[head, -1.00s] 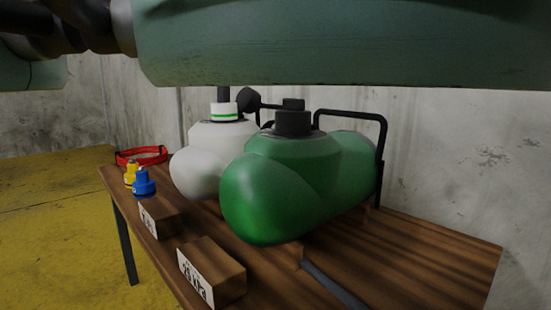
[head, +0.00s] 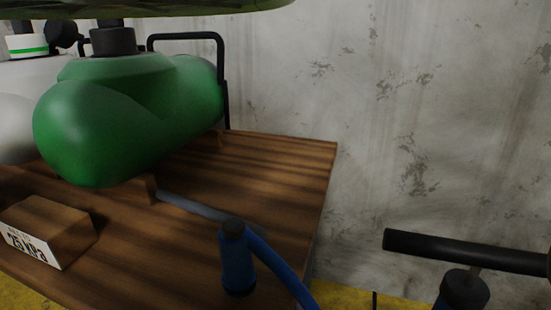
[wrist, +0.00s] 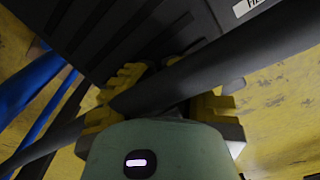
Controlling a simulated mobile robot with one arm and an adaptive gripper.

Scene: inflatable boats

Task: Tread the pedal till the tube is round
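The green tube (head: 130,115) lies on the wooden bench in the head view. It looks plump, with a black cap (head: 112,41) on top; its far end is partly hidden. In the wrist view a dark ridged plate (wrist: 125,35) is close above my gripper (wrist: 160,85); I cannot tell whether it is the pedal. A dark bar (wrist: 230,62) crosses in front of my yellow fingers.
A blue hose end (head: 237,262) stands at the bench front. A black T-handle (head: 440,250) is at the right. A 25 kPa block (head: 48,230) and a white tube (head: 14,125) are at the left. Blue hose (wrist: 28,85) crosses the yellow floor in the wrist view.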

